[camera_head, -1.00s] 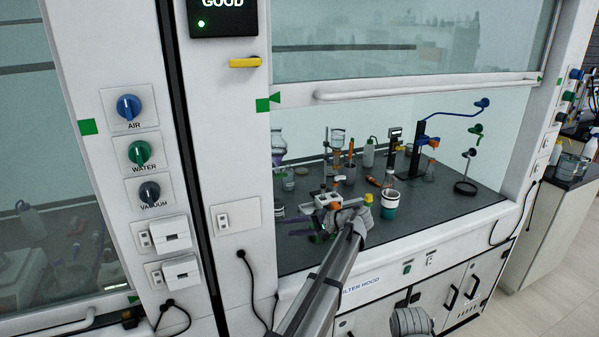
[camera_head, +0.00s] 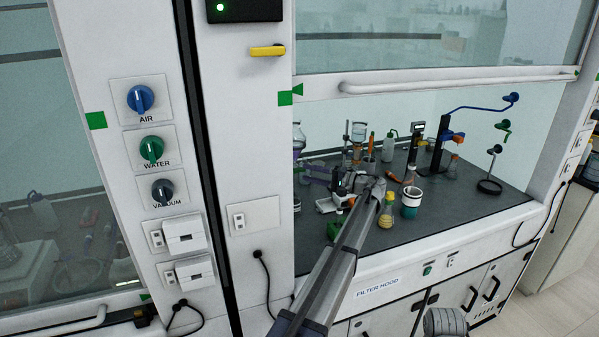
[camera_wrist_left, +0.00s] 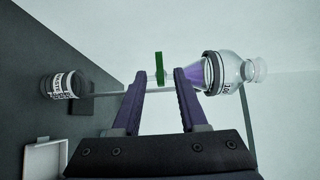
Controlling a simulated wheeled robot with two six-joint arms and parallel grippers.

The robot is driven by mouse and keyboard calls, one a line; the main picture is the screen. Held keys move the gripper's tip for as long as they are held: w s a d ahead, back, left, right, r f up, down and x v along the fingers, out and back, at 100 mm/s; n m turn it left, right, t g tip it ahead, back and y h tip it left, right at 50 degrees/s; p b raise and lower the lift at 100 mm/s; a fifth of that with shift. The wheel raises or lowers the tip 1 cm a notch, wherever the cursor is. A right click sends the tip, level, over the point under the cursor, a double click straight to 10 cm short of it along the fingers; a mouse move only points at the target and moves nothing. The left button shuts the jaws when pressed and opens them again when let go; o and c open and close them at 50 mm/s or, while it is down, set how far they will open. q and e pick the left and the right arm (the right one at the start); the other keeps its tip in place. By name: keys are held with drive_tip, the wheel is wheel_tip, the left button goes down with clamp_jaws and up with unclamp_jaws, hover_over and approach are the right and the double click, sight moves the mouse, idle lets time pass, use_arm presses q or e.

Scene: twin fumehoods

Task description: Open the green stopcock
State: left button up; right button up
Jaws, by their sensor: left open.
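The green stopcock (camera_wrist_left: 159,68) shows in the left wrist view as a narrow upright green bar on a clear stem. The stem joins a glass vessel with purple liquid (camera_wrist_left: 228,72). My left gripper (camera_wrist_left: 160,76) is open, with one purple finger on each side of the green bar in the picture. I see gaps on both sides; whether the bar lies fully between the fingertips or just beyond them I cannot tell. In the head view my left gripper (camera_head: 316,175) is inside the right hood, by the purple glassware (camera_head: 298,140) at its left edge. My right gripper is out of view.
The hood's sash handle (camera_head: 450,80) crosses above my left arm. A yellow flask (camera_head: 387,212) and a teal-banded beaker (camera_head: 410,203) stand right of the arm. A labelled bottle (camera_wrist_left: 63,86) shows in the left wrist view.

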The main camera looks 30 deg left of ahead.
sight(302, 171)
use_arm(q)
drive_tip(key=a, duration=0.4)
drive_tip(key=shift+s+a, duration=0.2)
drive_tip(key=shift+c, duration=0.2)
clamp_jaws()
